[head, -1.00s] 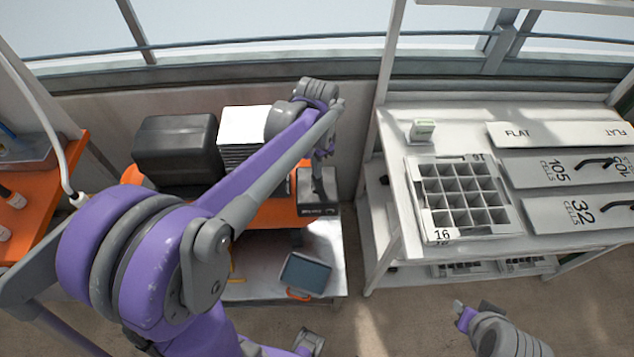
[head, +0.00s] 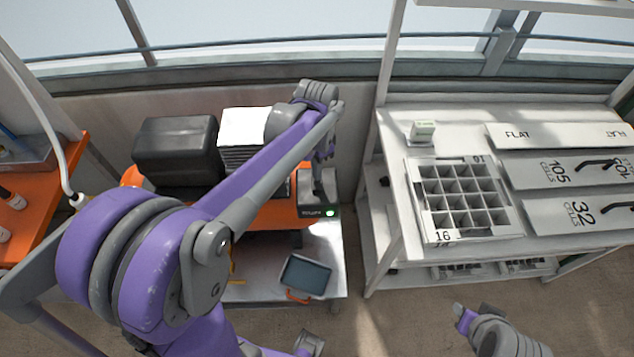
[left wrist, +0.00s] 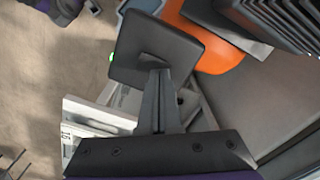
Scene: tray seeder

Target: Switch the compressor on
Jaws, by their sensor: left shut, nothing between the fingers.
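The compressor (head: 267,215) has an orange body with a black block and a finned motor on top, and stands on a low cart. Its dark switch box (head: 306,211) is at the right end, with a green light (head: 330,212) lit on the front. The box also shows in the left wrist view (left wrist: 135,55), with a green glow at its left edge. My left gripper (head: 319,186) is shut and empty, its tips at the top of the box. In the left wrist view the fingers (left wrist: 153,65) reach the box top; exact contact is hard to tell. My right gripper (head: 468,313) is at the lower right, its jaws unclear.
A white shelf table (head: 395,215) stands right of the compressor, with a gridded tray (head: 432,206) and labelled plates on it. A blue-grey tray (head: 305,275) lies on the cart's lower front. An orange bench (head: 40,222) is at the left. A wall stands close behind.

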